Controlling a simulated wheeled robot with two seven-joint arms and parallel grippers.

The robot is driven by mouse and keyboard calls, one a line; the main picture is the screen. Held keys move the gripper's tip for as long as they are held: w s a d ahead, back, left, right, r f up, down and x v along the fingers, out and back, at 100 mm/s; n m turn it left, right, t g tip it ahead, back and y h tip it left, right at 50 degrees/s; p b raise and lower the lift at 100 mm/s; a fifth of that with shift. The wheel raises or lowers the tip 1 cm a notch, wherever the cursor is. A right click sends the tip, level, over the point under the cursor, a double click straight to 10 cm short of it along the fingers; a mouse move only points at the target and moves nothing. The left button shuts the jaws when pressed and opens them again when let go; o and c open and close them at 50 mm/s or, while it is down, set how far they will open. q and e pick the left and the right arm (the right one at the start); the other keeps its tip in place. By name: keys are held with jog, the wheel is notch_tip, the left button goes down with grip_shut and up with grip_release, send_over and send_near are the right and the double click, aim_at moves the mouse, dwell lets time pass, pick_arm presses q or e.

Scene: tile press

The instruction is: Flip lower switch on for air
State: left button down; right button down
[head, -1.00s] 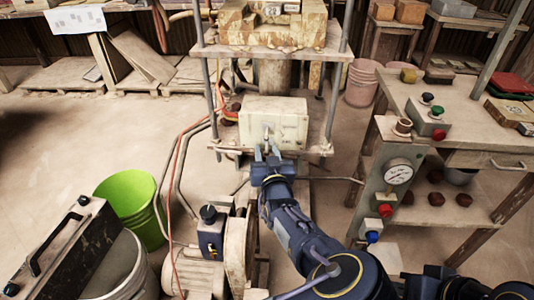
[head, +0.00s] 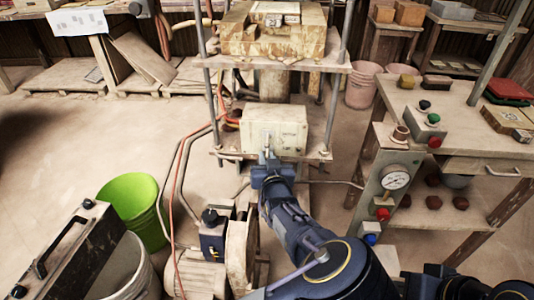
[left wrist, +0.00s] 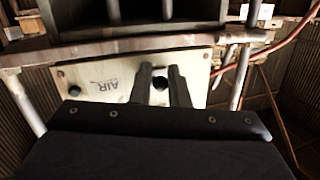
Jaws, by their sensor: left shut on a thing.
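The pale switch box (head: 288,125) sits on the press's lower shelf, below the stained upper part. The left wrist view shows its panel (left wrist: 120,88), with the word AIR appearing upside down. A small switch lever (head: 267,137) stands on its front face. My left gripper (head: 267,158) is at this face with its fingertips shut on the lever. In the left wrist view, the fingers (left wrist: 163,85) stand against the panel with a dark round part between them. The fingers hide part of the lever, and I cannot tell its on or off position. My right gripper is out of view.
Press posts (head: 334,110) stand beside the box. An orange hose (head: 180,165) runs down on the left. A motor with a wheel (head: 237,255) and a green bucket (head: 132,205) stand at lower left. A gauge panel (head: 386,190) and workbench (head: 455,125) are on the right.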

pick_arm(q)
jog(key=shift+s+r+m+g+h+p, duration=0.15)
jog(key=shift+r+g+p, duration=0.5)
jog(key=shift+p, duration=1.7)
jog(key=shift+w+r+m+g+h+p, duration=0.15)
jog(key=shift+g+p, duration=0.85)
jog(key=shift+p, duration=1.4)
jog(key=shift+s+r+m+g+h+p, duration=0.1)
jog(key=shift+r+m+g+p, duration=0.2)
jog(key=shift+g+p, duration=1.3)
jog(key=t+p, duration=0.1)
jog(key=p, duration=0.1)
jog(key=shift+d+f+p, duration=0.1)
jog(key=shift+p, duration=0.25)
jog(key=c, duration=1.5)
grip_release()
jog(key=shift+f, duration=0.1)
jog(key=shift+o, duration=0.2)
jog(key=v, duration=0.7)
jog(key=shift+s+r+p, duration=0.2)
jog(key=shift+s+p, duration=0.1)
